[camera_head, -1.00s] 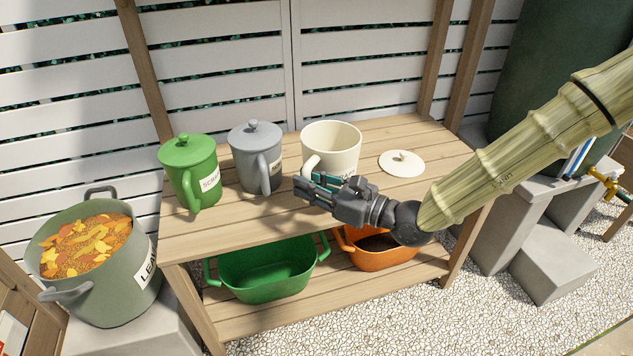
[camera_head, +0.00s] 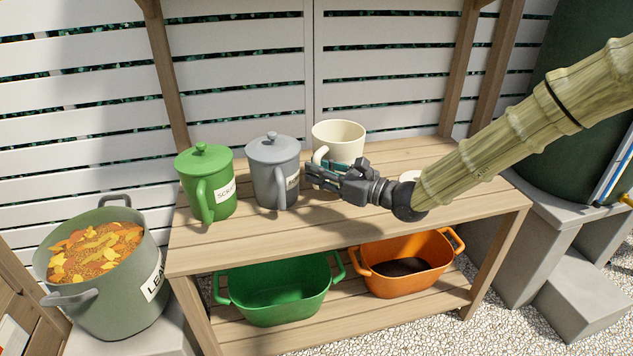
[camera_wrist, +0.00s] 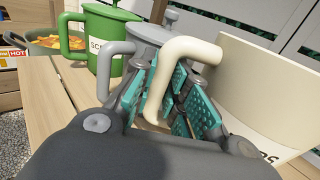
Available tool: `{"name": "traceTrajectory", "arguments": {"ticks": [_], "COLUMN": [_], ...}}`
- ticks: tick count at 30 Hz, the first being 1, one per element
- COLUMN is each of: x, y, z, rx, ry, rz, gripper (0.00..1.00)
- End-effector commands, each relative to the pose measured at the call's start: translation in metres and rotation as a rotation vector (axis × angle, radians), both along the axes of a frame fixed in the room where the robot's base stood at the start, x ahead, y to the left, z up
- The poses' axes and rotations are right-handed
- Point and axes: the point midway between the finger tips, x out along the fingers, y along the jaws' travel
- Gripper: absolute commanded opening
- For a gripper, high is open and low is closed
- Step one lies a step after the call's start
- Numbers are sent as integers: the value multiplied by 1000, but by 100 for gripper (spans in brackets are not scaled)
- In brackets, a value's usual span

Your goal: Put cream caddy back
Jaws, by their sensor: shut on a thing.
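The cream caddy (camera_head: 337,139) is open-topped, with no lid on it, and is at the back of the wooden bench's upper shelf. It also shows large at the right of the wrist view (camera_wrist: 262,90). My gripper (camera_head: 325,175) is in front of it, shut on its cream handle. In the wrist view my gripper's teal-padded fingers (camera_wrist: 165,100) are on both sides of the handle. The cream lid (camera_head: 409,176) lies on the shelf to the right, mostly hidden by my arm. I cannot tell whether the caddy's base touches the shelf.
A grey lidded caddy (camera_head: 273,172) stands just left of the cream one, and a green lidded caddy (camera_head: 206,184) stands further left. Below are a green tub (camera_head: 280,290) and an orange tub (camera_head: 408,268). A leaf-filled pot (camera_head: 105,272) stands left. The shelf's front is clear.

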Motion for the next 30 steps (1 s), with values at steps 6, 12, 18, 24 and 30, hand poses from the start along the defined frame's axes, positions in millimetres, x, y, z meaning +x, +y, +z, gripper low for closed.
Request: {"name": "traceTrajectory", "arguments": {"ticks": [6,12,18,24,30], "x": [20,30,29,29,29], "y": [4,6,6,5,5], "z": [-1,-7,-34,-36,-39], "rx": [0,0,0,1,2], "ry": [-2,-1,-1,-3,-1], "rz": [0,1,1,0,0], "gripper": [0,0,0,0,0]}}
